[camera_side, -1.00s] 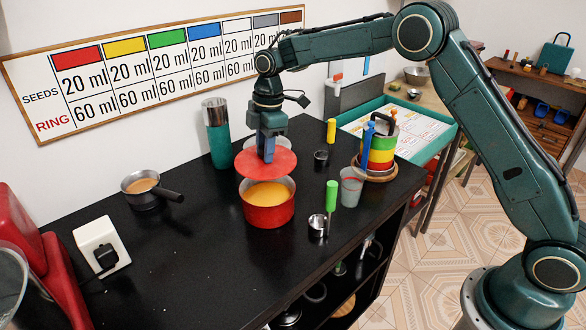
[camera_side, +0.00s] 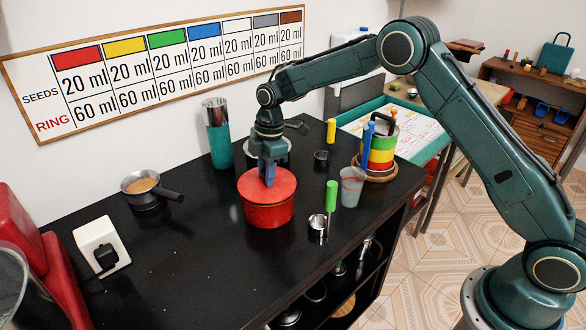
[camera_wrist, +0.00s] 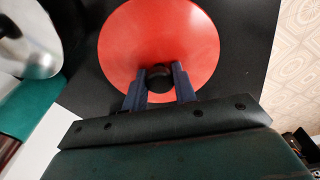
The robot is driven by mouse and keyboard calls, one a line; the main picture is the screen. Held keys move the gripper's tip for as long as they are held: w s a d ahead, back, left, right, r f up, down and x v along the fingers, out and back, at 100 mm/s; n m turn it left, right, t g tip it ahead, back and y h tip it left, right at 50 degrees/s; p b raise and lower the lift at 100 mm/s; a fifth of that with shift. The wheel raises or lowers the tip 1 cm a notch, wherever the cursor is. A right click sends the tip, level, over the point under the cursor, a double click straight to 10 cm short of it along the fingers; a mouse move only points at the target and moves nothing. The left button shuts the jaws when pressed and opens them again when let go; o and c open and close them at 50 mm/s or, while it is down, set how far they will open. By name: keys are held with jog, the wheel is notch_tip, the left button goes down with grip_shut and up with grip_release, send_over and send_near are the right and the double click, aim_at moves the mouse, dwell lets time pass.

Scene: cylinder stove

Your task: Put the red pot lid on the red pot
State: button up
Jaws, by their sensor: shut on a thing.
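The red pot (camera_side: 268,215) stands on the black counter. The red pot lid (camera_side: 284,184) lies level over the pot's mouth and hides the orange contents; whether it is fully seated cannot be told. My gripper (camera_side: 269,180) points down at the middle of the lid, shut on its knob. In the wrist view the red lid (camera_wrist: 150,35) fills the upper middle, and its dark round knob sits between the two fingers of my gripper (camera_wrist: 160,78).
A silver-topped green cylinder (camera_side: 219,140) stands behind left of the pot. A small saucepan (camera_side: 146,190) is to the left. A grey cup (camera_side: 351,188), a green-handled cup (camera_side: 331,196) and stacked coloured rings (camera_side: 380,155) are to the right. The front counter is clear.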

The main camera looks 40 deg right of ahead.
jog(key=shift+f, duration=0.45)
jog(key=shift+f, duration=0.1)
jog(key=o, duration=1)
jog(key=shift+o, duration=0.2)
jog(key=r, duration=0.3)
jog(key=d+r, duration=0.1)
jog(key=r, duration=0.7)
jog(key=shift+s+d, duration=0.1)
jog(key=shift+d, duration=0.05)
jog(key=shift+r, duration=0.6)
jog(key=shift+s, duration=0.1)
